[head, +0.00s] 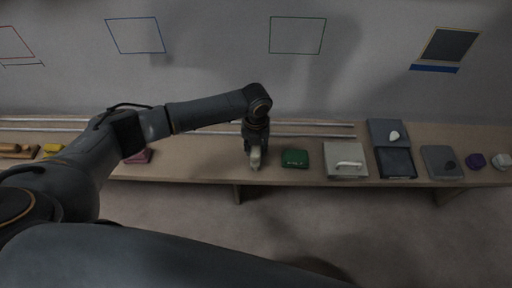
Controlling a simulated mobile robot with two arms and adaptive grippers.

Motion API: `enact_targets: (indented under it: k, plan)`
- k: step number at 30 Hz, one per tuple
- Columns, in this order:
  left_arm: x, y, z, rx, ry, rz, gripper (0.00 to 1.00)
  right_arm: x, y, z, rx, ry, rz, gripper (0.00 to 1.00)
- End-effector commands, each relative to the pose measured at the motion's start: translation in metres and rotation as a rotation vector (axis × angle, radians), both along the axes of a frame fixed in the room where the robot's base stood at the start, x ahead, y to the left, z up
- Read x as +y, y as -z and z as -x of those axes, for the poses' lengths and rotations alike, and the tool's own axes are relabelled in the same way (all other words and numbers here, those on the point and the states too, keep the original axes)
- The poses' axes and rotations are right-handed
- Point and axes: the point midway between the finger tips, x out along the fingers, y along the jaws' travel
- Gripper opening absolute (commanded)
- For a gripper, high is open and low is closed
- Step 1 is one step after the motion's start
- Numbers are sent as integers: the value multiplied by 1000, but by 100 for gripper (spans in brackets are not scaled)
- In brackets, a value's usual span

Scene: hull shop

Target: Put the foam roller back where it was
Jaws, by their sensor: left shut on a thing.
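My left gripper (256,149) points down over the front part of the long wooden bench (205,171). It is shut on a small pale cream piece, which I take for the foam roller (255,159); the fingers hide much of it. I cannot tell whether the roller touches the bench top. A green case (295,158) lies just to the right of the gripper. My right gripper is not in view.
Long rods (310,135) lie along the back. Coloured outlines mark the wall.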

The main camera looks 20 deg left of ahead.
Motion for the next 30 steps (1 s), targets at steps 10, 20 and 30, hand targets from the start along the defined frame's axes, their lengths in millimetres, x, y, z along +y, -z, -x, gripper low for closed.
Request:
enact_targets:
  k: [10,20,30]
  plan:
    - [-1,2,0,0,0,1,37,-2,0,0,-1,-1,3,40]
    - [0,2,0,0,0,1,54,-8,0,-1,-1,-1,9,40]
    - [0,-37,-1,-4,0,3,54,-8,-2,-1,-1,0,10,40]
